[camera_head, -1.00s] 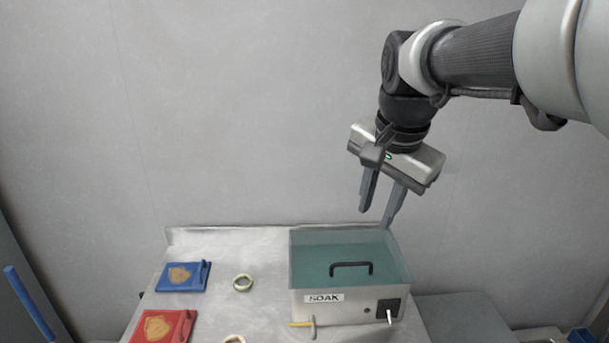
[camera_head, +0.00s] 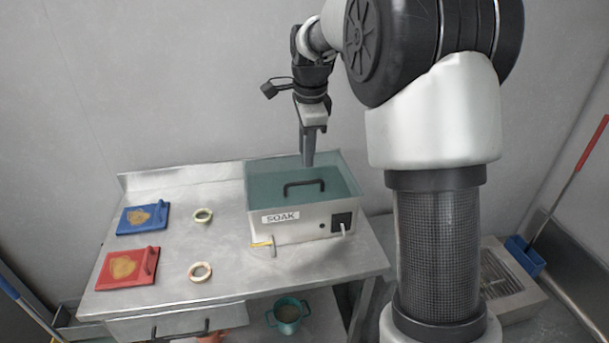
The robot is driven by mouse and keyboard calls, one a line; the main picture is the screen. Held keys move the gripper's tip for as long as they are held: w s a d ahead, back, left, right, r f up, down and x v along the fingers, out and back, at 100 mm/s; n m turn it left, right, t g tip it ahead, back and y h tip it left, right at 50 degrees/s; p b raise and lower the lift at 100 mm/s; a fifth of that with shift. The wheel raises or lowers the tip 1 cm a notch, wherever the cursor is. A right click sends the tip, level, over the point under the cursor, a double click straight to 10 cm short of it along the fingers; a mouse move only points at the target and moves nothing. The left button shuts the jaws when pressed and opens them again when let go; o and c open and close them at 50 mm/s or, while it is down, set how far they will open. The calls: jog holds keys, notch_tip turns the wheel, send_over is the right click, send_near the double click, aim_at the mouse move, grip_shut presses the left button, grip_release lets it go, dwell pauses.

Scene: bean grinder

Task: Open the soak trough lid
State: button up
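The soak trough (camera_head: 288,230) is a pale metal box labelled SOAK on the right part of the steel table. Its teal, see-through lid (camera_head: 265,185) lies shut on top, with a black bar handle (camera_head: 304,185) near the front. My gripper (camera_head: 308,160) hangs pointing down over the back of the lid, behind the handle. I see its fingers edge-on, so whether they are open or shut does not show. The fingertips overlap the lid in the picture; I cannot tell whether they touch it. Nothing shows held in them.
A blue board (camera_head: 143,217) and a red board (camera_head: 127,268) lie on the left of the steel table (camera_head: 180,243), with two rings (camera_head: 203,215) (camera_head: 200,271) between them and the trough. A small yellow-ended tool (camera_head: 263,244) stands by the trough's front. A teal bucket (camera_head: 287,316) is below.

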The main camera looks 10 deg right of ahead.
jog(key=f, duration=0.2)
jog(key=w+f, duration=0.1)
jog(key=f, duration=0.5)
jog(key=shift+w+f, duration=0.2)
jog(key=shift+w, duration=0.15)
grip_shut()
